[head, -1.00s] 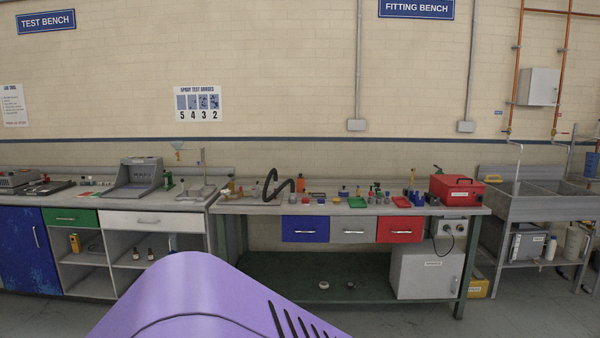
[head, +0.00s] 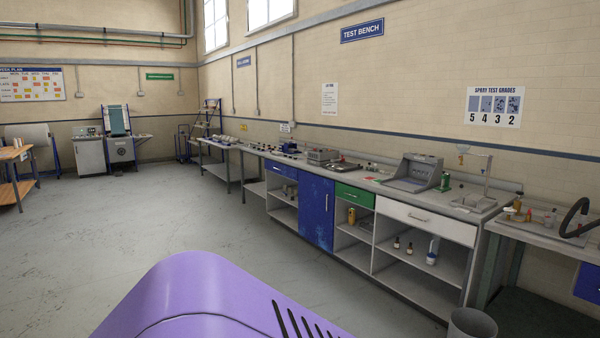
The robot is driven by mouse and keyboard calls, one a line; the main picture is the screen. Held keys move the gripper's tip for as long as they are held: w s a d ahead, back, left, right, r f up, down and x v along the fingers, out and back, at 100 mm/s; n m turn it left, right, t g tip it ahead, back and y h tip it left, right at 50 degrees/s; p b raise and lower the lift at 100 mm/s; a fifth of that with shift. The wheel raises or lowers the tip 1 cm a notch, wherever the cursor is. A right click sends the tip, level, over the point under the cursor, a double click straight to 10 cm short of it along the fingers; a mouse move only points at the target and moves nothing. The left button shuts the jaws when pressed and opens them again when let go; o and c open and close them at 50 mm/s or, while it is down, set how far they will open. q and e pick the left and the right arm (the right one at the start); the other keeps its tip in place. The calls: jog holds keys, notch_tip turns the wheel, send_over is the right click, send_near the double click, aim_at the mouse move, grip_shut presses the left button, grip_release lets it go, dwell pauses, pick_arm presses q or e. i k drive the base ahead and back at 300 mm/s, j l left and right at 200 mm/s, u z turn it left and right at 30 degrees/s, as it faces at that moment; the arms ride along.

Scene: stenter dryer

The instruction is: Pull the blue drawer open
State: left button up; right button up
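A blue drawer (head: 588,283) under the bench at the right edge is cut off by the picture edge, and its handle is out of view. A second blue front that looks like a drawer (head: 282,170) sits under the far part of the long test bench and appears shut. Neither of my grippers is in view.
The test bench (head: 428,263) runs along the right wall with a blue cupboard door (head: 317,210), a green drawer (head: 354,195) and a white drawer (head: 425,220). A grey bin (head: 472,327) stands at the lower right. The floor (head: 120,230) at left is clear.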

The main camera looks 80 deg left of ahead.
aim_at(287, 171)
jog(key=u, duration=2.8)
jog(key=i+l, duration=0.1)
jog(key=i, duration=8.55)
jog(key=j+u, duration=0.05)
jog(key=j, duration=0.3)
